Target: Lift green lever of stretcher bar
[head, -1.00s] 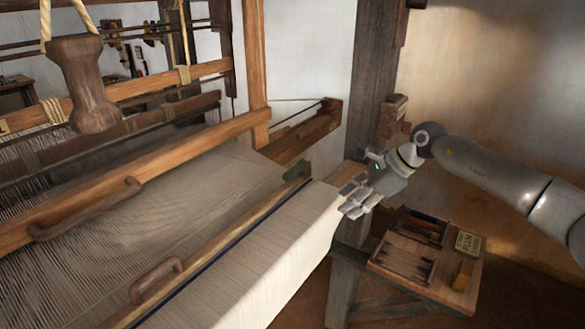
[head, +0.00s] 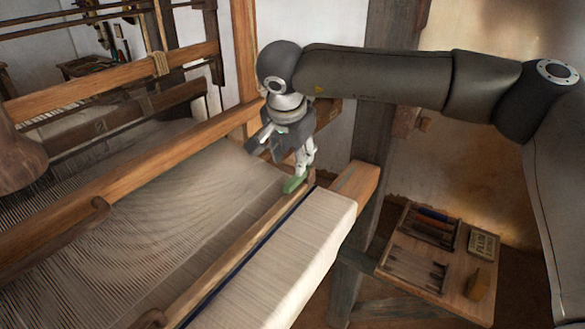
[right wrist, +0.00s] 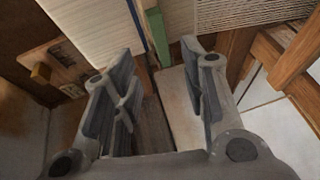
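The green lever (head: 294,184) lies at the far right end of the wooden stretcher bar (head: 232,248), low along it. In the right wrist view the green lever (right wrist: 157,36) shows as an upright strip just beyond the fingertips, between the two fingers. My right gripper (head: 281,158) hangs over that end of the bar, fingers pointing down. In the right wrist view my right gripper (right wrist: 155,62) is open with nothing between its fingers. One finger hides part of the lever's surroundings in the head view; I cannot tell whether it touches the lever. My left gripper is not in view.
The white cloth roll (head: 285,260) runs along the bar's near side. Warp threads and woven cloth (head: 190,190) stretch on the other side. A wooden post (head: 375,150) stands behind the gripper. A tool tray (head: 456,285) sits at the lower right.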

